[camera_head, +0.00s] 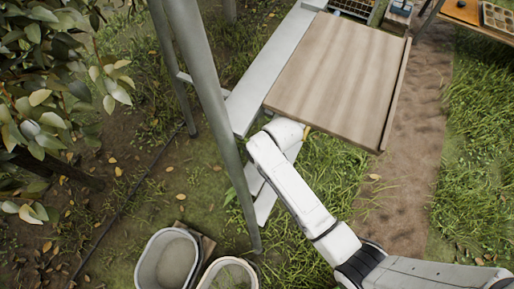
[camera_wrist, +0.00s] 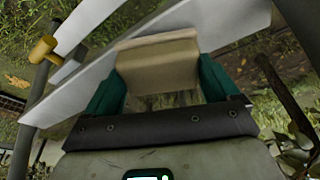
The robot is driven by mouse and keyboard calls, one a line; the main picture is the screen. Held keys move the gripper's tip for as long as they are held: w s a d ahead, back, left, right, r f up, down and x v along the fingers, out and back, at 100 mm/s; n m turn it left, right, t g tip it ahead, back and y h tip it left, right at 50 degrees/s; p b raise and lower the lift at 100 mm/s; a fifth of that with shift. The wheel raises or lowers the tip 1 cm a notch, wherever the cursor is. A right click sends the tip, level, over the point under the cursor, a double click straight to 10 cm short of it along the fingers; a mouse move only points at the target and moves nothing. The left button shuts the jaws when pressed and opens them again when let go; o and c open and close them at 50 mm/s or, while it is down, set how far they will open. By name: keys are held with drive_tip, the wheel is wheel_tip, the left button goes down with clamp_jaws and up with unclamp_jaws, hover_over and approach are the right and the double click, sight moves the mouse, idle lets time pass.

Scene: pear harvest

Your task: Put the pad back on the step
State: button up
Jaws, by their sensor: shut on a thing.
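In the wrist view, my gripper (camera_wrist: 159,80) has its two green fingers closed on the sides of a beige-brown pad (camera_wrist: 158,60). The pad has a folded or curved upper edge. A pale grey step (camera_wrist: 225,22) runs diagonally behind and around the pad. I cannot tell whether the pad touches it. In the head view, my white arm reaches up and left to the pale ladder steps (camera_head: 266,206), just below a wooden board. My gripper and the pad are hidden there behind the arm and board.
Grey ladder legs (camera_head: 206,85) stand left of my arm. The wooden board (camera_head: 340,75) is close above my wrist. Two pale buckets (camera_head: 168,262) stand at the bottom. Leafy branches (camera_head: 45,110) fill the left. Open grass lies right of the arm.

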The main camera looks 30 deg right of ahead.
drive_tip(key=shift+w+f+b, duration=0.1)
drive_tip(key=shift+f+b, duration=0.3)
drive_tip(key=shift+f, duration=0.1)
drive_tip(key=shift+r, duration=0.2)
drive_tip(key=shift+f, duration=0.1)
drive_tip(key=o, duration=0.8)
drive_tip(key=shift+o, duration=0.2)
